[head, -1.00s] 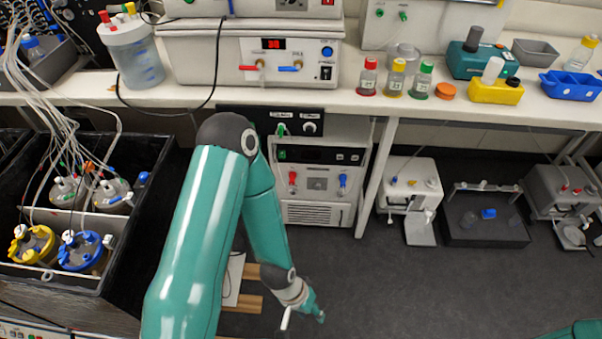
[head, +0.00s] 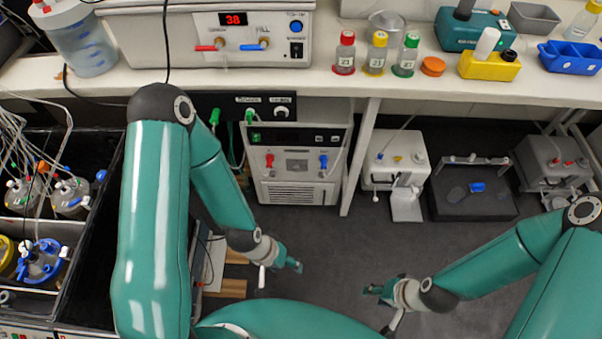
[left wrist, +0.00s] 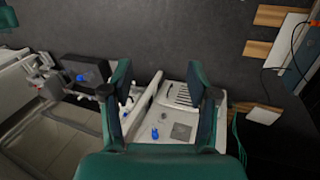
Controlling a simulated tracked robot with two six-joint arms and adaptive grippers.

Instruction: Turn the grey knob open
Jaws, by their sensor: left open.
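A small pale grey round knob (head: 281,111) sits on the black panel (head: 232,104) under the bench edge, right of a green fitting (head: 250,115). The way the knob is turned is too small to read. My left gripper (head: 294,265) is low over the floor, in front of the white cooling unit and well apart from the knob. In the left wrist view my left gripper (left wrist: 160,78) is open and empty, its two fingers wide apart. My right gripper (head: 372,289) is low over the floor to the right; its jaws are too small to read.
The white cooling unit (head: 298,165) with red and blue valves stands below the panel. Red and blue taps (head: 235,44) are on the device above. Bottles (head: 376,52) stand on the bench. A dark tub (head: 85,240) is at left. Pumps (head: 396,160) stand on the floor at right.

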